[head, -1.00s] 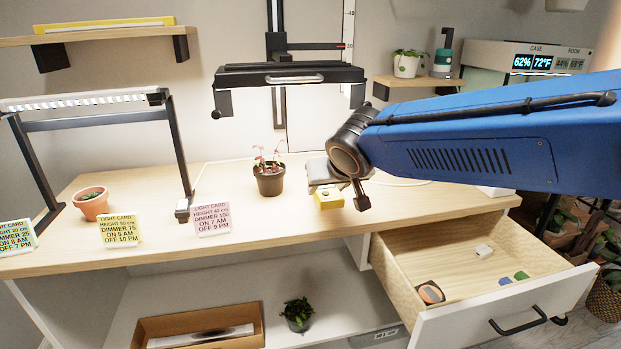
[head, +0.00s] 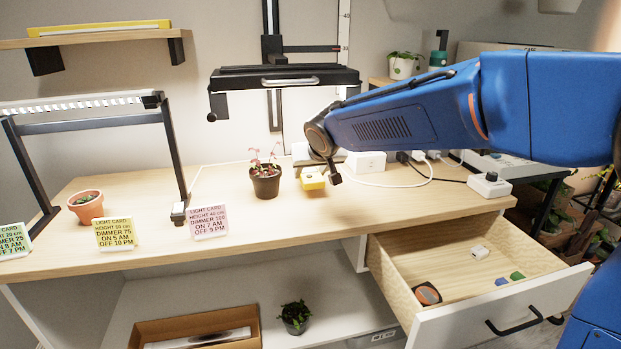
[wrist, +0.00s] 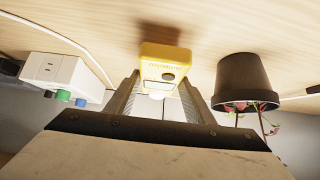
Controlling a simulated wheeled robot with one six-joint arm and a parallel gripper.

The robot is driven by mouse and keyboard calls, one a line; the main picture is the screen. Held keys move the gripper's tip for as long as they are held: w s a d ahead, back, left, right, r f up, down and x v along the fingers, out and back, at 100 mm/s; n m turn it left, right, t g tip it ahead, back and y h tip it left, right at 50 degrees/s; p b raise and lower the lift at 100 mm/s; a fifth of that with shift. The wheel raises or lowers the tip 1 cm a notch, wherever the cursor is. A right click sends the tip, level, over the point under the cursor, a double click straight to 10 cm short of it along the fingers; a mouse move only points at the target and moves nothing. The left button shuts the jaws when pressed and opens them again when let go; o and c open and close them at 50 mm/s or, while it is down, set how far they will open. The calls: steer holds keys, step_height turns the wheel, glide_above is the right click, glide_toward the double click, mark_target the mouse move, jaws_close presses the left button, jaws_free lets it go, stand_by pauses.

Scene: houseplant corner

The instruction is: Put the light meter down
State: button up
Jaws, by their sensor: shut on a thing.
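The yellow light meter (head: 313,180) is in my gripper, just to the right of the dark plant pot on the wooden bench. In the wrist view the light meter (wrist: 164,62) sits between the two fingers of my gripper (wrist: 158,90), which is shut on it. A shadow shows on the wood beside its far end. I cannot tell whether it touches the bench top. The bench top (head: 380,210) is bare in front of and to the right of my gripper.
A potted plant (head: 265,184) stands close on the left, also in the wrist view (wrist: 243,80). White power boxes and cables (head: 366,161) lie behind my arm. A dimmer box (head: 489,186) is at the right. Light cards (head: 209,222) stand along the front edge. A drawer (head: 455,265) is open below.

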steer(key=shift+f, duration=1.05)
steer(key=shift+f, duration=0.1)
steer(key=o, duration=1.3)
steer(key=shift+c, duration=0.2)
steer(key=shift+s+r, duration=0.2)
steer(key=shift+r, duration=0.15)
steer(key=v, duration=1.1)
steer(key=shift+s, duration=0.2)
steer(key=shift+d+r, duration=0.1)
